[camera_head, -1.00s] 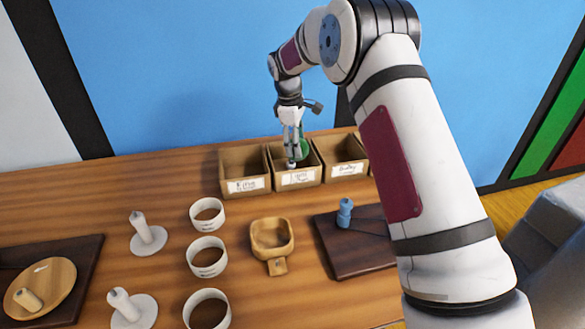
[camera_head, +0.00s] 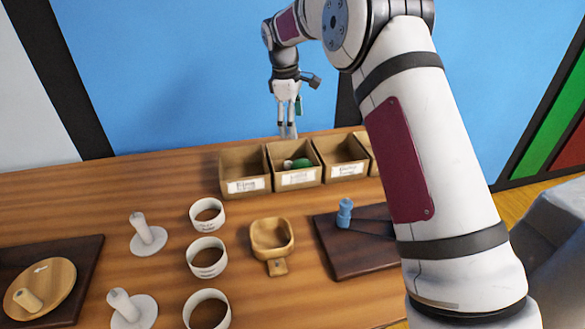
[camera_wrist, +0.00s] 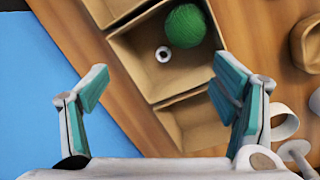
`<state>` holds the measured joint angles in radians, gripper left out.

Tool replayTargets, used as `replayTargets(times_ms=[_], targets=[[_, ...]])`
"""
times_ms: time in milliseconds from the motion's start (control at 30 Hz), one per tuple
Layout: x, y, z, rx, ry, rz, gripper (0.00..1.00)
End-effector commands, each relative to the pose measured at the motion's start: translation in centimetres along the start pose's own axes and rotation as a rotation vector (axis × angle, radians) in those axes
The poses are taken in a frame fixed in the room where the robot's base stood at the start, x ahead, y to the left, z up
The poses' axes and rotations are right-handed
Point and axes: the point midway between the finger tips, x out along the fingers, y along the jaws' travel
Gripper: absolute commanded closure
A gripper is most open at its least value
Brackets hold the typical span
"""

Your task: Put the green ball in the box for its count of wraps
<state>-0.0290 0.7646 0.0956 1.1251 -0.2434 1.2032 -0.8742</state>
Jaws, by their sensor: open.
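The green ball (camera_head: 300,163) lies inside the middle box (camera_head: 298,180) of the row on the table. In the wrist view the green ball (camera_wrist: 185,26) rests near one wall of that box, beside a small white ring-like piece (camera_wrist: 162,54). My gripper (camera_head: 288,136) is above and behind the boxes, apart from the ball. In the wrist view my gripper (camera_wrist: 160,95) has its teal-padded fingers spread wide with nothing between them. The left box (camera_head: 244,187) and the right box (camera_head: 346,171) stand beside the middle one. Their labels are too small to read surely.
White rings (camera_head: 207,257) and white spindles (camera_head: 148,236) stand at the left front. A wooden scoop-like tray (camera_head: 272,240) is in the middle. A blue peg (camera_head: 344,212) stands on a dark board (camera_head: 365,262). A wooden disc (camera_head: 40,287) lies at far left.

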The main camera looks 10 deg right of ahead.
Motion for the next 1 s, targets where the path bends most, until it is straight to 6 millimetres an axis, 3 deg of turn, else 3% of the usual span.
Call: replayTargets(times_ms=[100,300,767,867,1000], targets=[[-2.2,0.0,-0.1,-0.001,0.001,0.001,0.20],[-4.2,0.0,0.0,-0.001,0.000,0.000,0.20],[-4.7,-0.1,0.1,0.001,0.000,0.000,0.20],[-6.2,-0.6,0.7,0.021,0.006,0.006,0.20],[-10.7,-2.7,3.0,0.094,0.024,0.024,0.20]])
